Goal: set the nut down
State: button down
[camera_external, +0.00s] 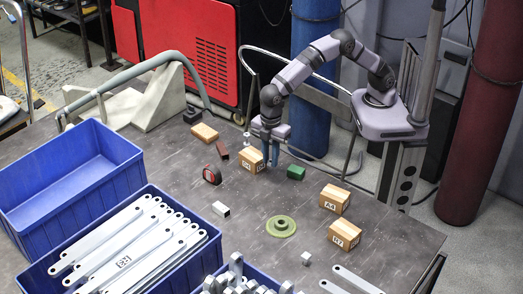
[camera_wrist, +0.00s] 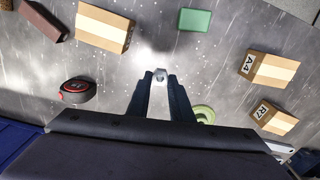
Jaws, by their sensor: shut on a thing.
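My gripper (camera_external: 271,160) points down over the back middle of the table, just right of a cardboard box. In the wrist view my gripper (camera_wrist: 160,82) has its two dark fingers closed on a small silver nut (camera_wrist: 160,73), which shows between the fingertips. The nut cannot be made out in the external view. How far it is above the table is hard to tell.
Near my gripper are a cardboard box (camera_external: 252,161), a green block (camera_external: 296,173) and a tape measure (camera_external: 212,174). A green round flange (camera_external: 281,227) lies in front. Boxes A4 (camera_external: 334,199) and R7 (camera_external: 344,235) stand right. Blue bins (camera_external: 72,178) fill the left.

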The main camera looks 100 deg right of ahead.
aim_at(270, 186)
jog(key=shift+f, duration=0.1)
jog(key=shift+f+p, duration=0.9)
jog(key=shift+f, duration=3.8)
jog(key=shift+f, duration=0.25)
jog(key=c, duration=1.6)
grip_release()
